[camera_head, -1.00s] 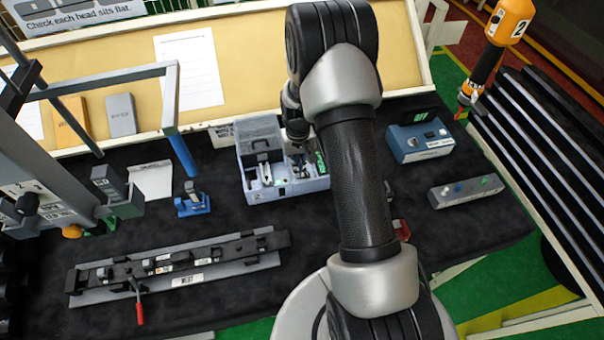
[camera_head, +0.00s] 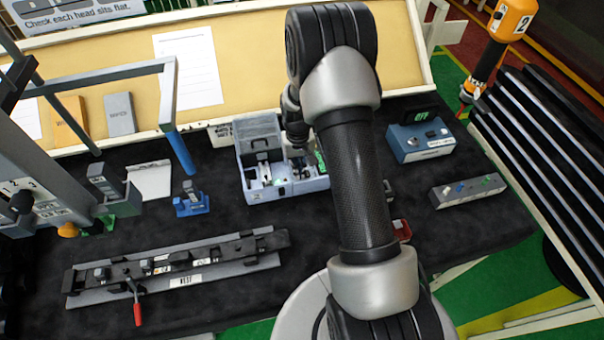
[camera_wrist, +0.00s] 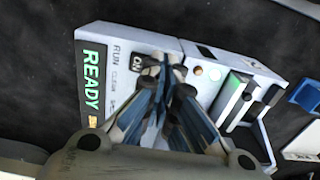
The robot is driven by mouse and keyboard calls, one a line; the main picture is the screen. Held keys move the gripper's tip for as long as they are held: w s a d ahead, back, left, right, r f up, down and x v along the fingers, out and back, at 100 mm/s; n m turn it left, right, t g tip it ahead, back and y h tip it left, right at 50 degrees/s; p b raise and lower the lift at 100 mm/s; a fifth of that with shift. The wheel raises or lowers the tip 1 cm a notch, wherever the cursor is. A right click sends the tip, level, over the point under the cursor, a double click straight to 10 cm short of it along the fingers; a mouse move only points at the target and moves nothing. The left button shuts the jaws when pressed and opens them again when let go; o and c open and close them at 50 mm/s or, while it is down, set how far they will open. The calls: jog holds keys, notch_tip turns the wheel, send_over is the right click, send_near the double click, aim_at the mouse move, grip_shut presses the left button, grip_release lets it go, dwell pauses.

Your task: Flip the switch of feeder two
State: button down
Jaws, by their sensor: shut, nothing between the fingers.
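A pale blue-grey feeder unit (camera_head: 290,188) stands on the dark mat in mid-table, partly behind my arm. Its panel also shows in the wrist view (camera_wrist: 204,58), with a lit green READY display (camera_wrist: 92,79), RUN and other small lettering, and a dark ON marking (camera_wrist: 136,64). My gripper (camera_wrist: 166,70) is shut and empty over this panel, its fingertips close beside the ON marking. I cannot tell whether they touch it. The fingers hide part of the panel, and the switch position is unclear. No feeder number is readable on the unit.
A blue box with a green display (camera_head: 420,140) and a grey button bar (camera_head: 468,190) stand to the right. A small blue fixture (camera_head: 191,203) is to the left. A long clip rail (camera_head: 180,268) lies in front. An orange tool marked 2 (camera_head: 510,20) hangs upper right.

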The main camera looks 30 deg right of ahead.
jog(key=shift+f, duration=0.3)
jog(key=shift+r+p, duration=1.85)
jog(key=shift+r, duration=1.7)
